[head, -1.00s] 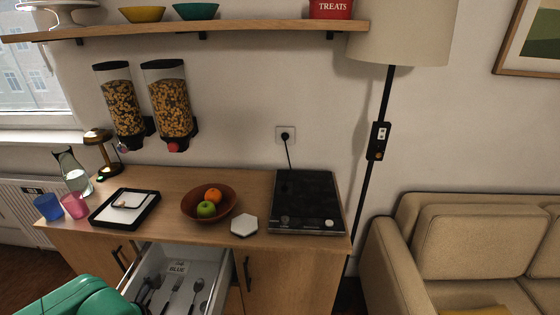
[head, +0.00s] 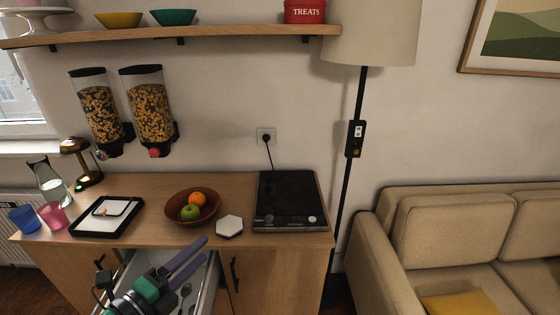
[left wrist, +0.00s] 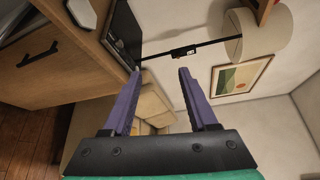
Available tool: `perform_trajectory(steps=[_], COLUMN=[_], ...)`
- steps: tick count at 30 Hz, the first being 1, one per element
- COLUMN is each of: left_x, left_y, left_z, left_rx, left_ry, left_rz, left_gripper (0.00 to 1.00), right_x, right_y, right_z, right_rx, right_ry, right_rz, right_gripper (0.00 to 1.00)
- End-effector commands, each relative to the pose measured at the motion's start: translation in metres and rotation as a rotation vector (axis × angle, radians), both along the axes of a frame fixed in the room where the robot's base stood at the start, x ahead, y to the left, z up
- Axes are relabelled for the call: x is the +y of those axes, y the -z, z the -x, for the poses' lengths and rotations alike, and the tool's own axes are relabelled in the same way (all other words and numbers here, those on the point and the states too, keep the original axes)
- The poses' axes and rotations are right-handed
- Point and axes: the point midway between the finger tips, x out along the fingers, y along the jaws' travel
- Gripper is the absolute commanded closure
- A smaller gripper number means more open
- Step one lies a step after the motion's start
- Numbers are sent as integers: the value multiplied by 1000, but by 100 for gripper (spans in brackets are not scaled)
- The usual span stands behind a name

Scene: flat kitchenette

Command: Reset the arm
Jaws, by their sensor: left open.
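My left gripper (head: 188,258) is in front of the counter, over the open drawer (head: 207,284). Its two purple fingers are apart with nothing between them, and they point up and to the right. The left wrist view shows the same open fingers (left wrist: 157,75) with the lamp and sofa beyond them. My left arm and gripper hide much of the drawer's inside; part of the cutlery (head: 185,292) shows beside them. My right gripper is in neither view.
On the counter (head: 150,187) are a fruit bowl (head: 178,216), a hotplate (head: 287,198), a white hexagonal tile (head: 230,226), a black-rimmed tray (head: 78,231), cups (head: 24,218) and a carafe (head: 51,188). A floor lamp (head: 349,190) and sofa (head: 440,235) stand right.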

Motion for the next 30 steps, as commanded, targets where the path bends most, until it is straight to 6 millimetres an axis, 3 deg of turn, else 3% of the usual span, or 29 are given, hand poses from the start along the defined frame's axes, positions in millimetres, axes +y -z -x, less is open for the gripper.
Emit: perform_trajectory(steps=[1, 3, 5, 6, 8, 9, 12, 15, 20, 26, 30], left_x=[29, 89, 134, 154, 165, 164, 145, 115, 59, 55, 55], left_y=[-24, -30, -5, 22, 63, 88, 137, 171, 199, 299, 379], left_z=[-11, -19, -12, -3, 15, 27, 56, 83, 122, 116, 122], left_rx=[-34, -18, 67, 156, 303, 405, 652, 884, 1238, 1284, 1302], left_ry=[-169, -468, -720, -869, -1041, -1128, -1276, -1358, -1398, -1431, -1449], left_rz=[196, 484, 696, 809, 932, 989, 1079, 1121, 1126, 1089, 1066], left_gripper=[41, 41, 41, 41, 41, 41, 41, 41, 41, 41, 41], right_x=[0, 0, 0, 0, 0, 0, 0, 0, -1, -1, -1], right_y=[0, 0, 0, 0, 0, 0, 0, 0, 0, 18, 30], right_z=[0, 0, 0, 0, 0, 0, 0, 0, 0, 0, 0], right_rx=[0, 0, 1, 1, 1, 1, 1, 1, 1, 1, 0], right_ry=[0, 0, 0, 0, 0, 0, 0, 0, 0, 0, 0], right_rz=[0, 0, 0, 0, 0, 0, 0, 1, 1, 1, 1], right_gripper=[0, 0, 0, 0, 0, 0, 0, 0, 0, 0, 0])
